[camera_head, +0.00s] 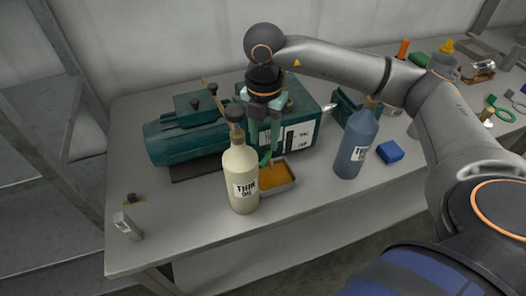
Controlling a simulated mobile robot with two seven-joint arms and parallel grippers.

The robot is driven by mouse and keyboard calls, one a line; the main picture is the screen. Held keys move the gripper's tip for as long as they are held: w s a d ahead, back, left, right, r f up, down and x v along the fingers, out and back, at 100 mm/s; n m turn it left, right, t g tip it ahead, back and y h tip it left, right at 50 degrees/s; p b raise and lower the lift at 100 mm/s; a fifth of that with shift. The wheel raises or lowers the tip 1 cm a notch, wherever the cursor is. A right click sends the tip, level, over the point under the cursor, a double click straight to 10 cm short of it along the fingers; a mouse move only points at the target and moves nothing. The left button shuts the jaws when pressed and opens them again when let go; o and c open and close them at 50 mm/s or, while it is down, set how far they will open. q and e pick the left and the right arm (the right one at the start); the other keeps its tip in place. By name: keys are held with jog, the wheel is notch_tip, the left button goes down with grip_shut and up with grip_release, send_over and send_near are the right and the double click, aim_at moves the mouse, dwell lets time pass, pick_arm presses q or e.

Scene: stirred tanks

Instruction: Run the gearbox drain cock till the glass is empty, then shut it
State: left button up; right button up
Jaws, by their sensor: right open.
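The green gearbox (312,103) stands on the bench, joined to a finned motor (175,143) on its left. Its front carries a white label plate with a dark narrow sight glass (289,137); the level is too small to read. A grey tray (292,183) with amber oil sits below the front. My right gripper (262,120) is open, pointing down at the gearbox's front left, behind the cream bottle's top. A green piece (266,156) hangs above the tray; I cannot tell whether it is the drain cock. My left gripper is not in view.
A cream bottle (241,176) stands close in front of the gearbox, left of the tray. A blue bottle (356,140) and a blue block (390,152) stand to the right. Small tools and containers fill the far right. The bench's front left is mostly clear.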

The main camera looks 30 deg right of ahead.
aim_at(264, 161)
notch_tip(264, 161, down, 6)
jog(key=shift+f, duration=0.2)
grip_shut()
dwell(0.4)
